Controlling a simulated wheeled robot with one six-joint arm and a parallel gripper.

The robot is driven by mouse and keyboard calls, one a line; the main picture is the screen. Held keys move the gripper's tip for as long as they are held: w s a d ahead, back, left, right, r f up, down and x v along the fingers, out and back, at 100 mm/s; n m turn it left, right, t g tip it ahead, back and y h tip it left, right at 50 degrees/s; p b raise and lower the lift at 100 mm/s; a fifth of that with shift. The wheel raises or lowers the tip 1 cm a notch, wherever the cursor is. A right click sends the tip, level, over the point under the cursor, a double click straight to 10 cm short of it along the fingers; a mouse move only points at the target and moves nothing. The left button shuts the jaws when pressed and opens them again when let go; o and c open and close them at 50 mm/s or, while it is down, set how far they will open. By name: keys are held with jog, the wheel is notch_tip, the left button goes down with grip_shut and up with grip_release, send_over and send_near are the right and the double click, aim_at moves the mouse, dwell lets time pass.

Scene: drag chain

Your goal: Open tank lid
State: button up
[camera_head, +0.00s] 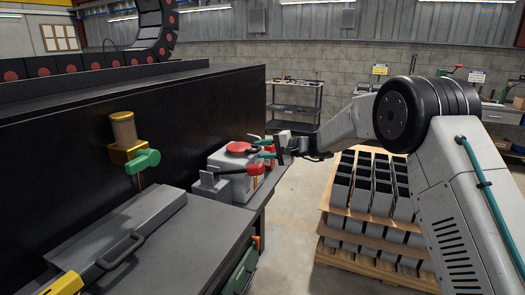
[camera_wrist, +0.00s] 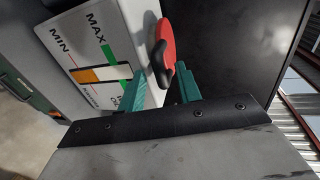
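The tank (camera_head: 240,186) is a pale grey box with a round red lid (camera_head: 238,148) on top, standing on the bench against the dark machine wall. In the wrist view the tank's side (camera_wrist: 82,40) shows MIN and MAX marks and an orange-and-white level window. My gripper (camera_head: 264,149) is at the tank's right side, near lid height. Its green fingers (camera_wrist: 163,86) are apart. Where the handle joins the tank is unclear.
A red-and-black lever (camera_head: 239,169) lies across the tank's front. A green-handled valve (camera_head: 143,161) sticks out from the wall at left. A grey cover with a handle (camera_head: 122,245) lies on the near bench. A loaded pallet (camera_head: 370,262) stands on the floor at right.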

jog(key=shift+w+a, duration=0.1)
jog(key=shift+a, duration=0.1)
grip_shut()
jog(key=shift+r, duration=0.1)
